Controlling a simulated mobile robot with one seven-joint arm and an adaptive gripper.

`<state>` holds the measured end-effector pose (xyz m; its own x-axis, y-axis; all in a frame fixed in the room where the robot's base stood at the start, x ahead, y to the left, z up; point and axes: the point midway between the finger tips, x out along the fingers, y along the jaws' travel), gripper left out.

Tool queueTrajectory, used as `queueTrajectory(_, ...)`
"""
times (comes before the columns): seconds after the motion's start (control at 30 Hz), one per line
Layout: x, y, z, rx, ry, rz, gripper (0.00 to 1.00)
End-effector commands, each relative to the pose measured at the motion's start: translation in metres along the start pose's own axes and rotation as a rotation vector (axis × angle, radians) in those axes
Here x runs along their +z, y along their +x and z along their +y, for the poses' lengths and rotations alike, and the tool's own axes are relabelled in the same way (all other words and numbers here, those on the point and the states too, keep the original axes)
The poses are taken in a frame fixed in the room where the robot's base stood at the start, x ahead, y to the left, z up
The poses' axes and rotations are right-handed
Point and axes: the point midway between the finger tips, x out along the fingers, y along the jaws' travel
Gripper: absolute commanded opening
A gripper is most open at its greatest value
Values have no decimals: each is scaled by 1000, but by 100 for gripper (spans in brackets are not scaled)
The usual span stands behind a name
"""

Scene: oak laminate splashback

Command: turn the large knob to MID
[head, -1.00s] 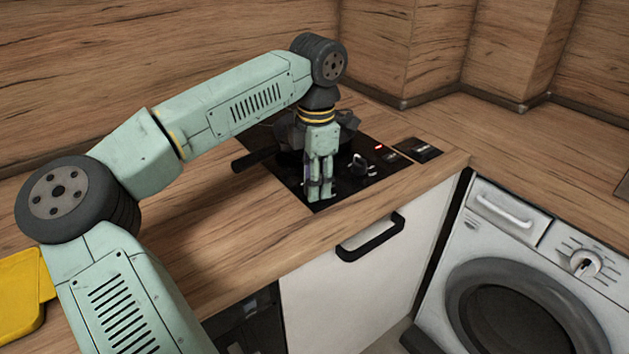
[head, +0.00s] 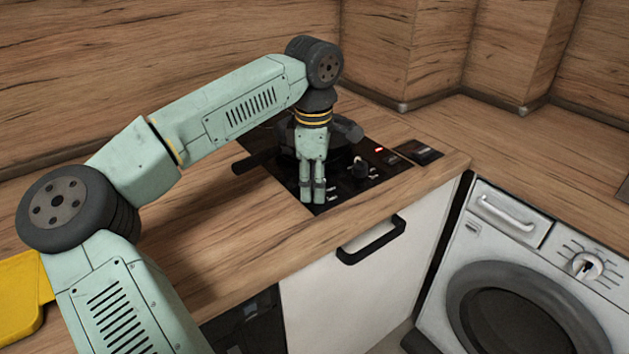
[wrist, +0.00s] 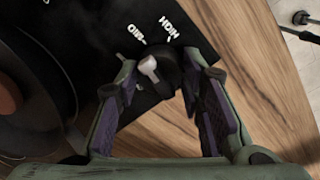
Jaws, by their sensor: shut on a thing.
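My gripper (head: 312,200) points down at the front corner of the black hob (head: 335,203). In the wrist view its fingertips (wrist: 160,76) are shut on the dark large knob (wrist: 172,70), one on each side. The knob's pale pointer (wrist: 148,65) aims up and left, roughly at the MID label (wrist: 130,34). The HIGH label (wrist: 169,28) is to the right of MID. In the head view the fingers hide this knob.
Another knob (head: 360,169) stands on the hob to the right of my gripper. A dark pan (head: 283,143) is behind, its handle (head: 250,161) reaching left. Bare wooden worktop (head: 240,225) lies in front. A washing machine (head: 540,265) stands at the right.

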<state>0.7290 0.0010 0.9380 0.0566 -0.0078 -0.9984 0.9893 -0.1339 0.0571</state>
Motion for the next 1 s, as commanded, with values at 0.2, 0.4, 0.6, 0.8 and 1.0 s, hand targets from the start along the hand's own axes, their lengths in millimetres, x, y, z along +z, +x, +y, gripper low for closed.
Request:
queueTrajectory(0.2,0,0,0,1,2,-1,7)
queueTrajectory(0.4,0,0,0,1,2,-1,39)
queueTrajectory(0.6,0,0,0,0,1,-1,52)
queueTrajectory(0.8,0,0,0,0,1,0,56)
queueTrajectory(1.0,0,-4,0,1,1,0,56)
